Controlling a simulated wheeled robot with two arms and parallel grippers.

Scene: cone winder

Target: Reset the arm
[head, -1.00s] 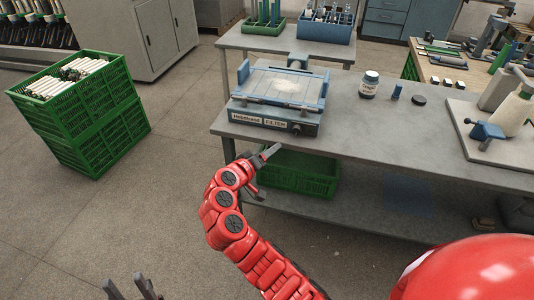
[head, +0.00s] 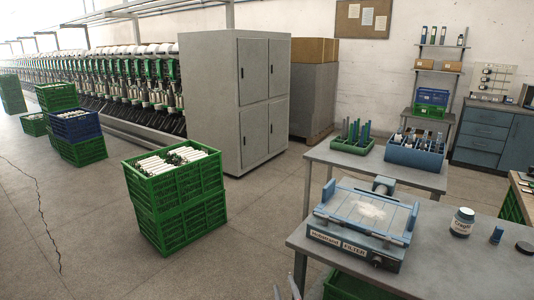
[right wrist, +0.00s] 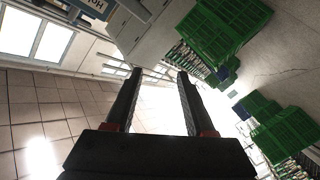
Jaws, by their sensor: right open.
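My right gripper (head: 289,286) shows only by its fingertips at the bottom edge of the head view. They are just left of the near corner of the grey table (head: 463,272). In the right wrist view the two dark fingers of the right gripper (right wrist: 157,72) stand apart with nothing between them. The right arm behind the fingertips is out of the head view. My left gripper is not in view.
The blue filter device (head: 352,248) stands on the table, with a jar (head: 462,222) to its right. Stacked green crates (head: 181,222) full of white tubes stand on the floor at left. A grey cabinet (head: 235,105) is behind. Open floor lies between crates and table.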

